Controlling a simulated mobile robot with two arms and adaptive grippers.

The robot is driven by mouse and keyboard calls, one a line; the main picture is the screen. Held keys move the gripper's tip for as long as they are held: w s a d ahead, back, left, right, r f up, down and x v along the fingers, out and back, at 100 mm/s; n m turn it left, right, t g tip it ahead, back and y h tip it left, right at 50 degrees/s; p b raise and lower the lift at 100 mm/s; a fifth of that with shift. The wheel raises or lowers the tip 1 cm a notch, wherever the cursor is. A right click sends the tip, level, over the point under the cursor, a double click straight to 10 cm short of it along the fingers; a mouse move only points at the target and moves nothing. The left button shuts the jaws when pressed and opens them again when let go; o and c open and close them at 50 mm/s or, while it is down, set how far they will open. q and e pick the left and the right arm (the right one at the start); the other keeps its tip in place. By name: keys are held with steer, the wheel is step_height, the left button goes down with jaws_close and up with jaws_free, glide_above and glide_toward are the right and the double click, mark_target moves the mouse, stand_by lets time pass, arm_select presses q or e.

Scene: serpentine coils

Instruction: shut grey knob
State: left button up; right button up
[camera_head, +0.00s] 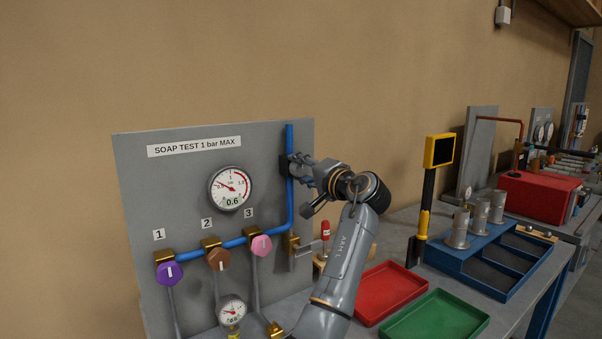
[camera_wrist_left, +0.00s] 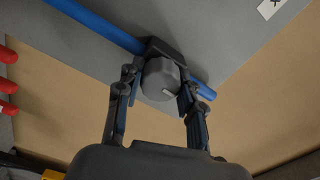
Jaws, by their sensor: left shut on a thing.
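The grey knob (camera_wrist_left: 160,80) sits on a dark block on the blue pipe in the left wrist view. It has a short light mark on its face, towards its lower right. My left gripper (camera_wrist_left: 157,88) has one finger on each side of the knob and is shut on it. In the head view my left gripper (camera_head: 294,167) is at the upper right part of the grey panel (camera_head: 140,190), at the blue pipe (camera_head: 290,140). There the gripper hides most of the knob. My right gripper is not in view.
Purple (camera_head: 167,273), brown (camera_head: 218,260) and pink (camera_head: 261,245) knobs sit lower on the panel. A round gauge (camera_head: 230,188) reads about 0.6. Red (camera_head: 391,290) and green (camera_head: 436,318) trays, a blue rack (camera_head: 485,285) and a yellow-framed screen (camera_head: 439,151) stand to the right.

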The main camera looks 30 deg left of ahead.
arm_select(q)
steer(key=shift+r, duration=0.15)
stand_by(0.3)
steer(key=o, duration=0.9)
steer(key=shift+o, duration=1.4)
steer(key=shift+a, duration=0.15)
steer(key=v, duration=1.2)
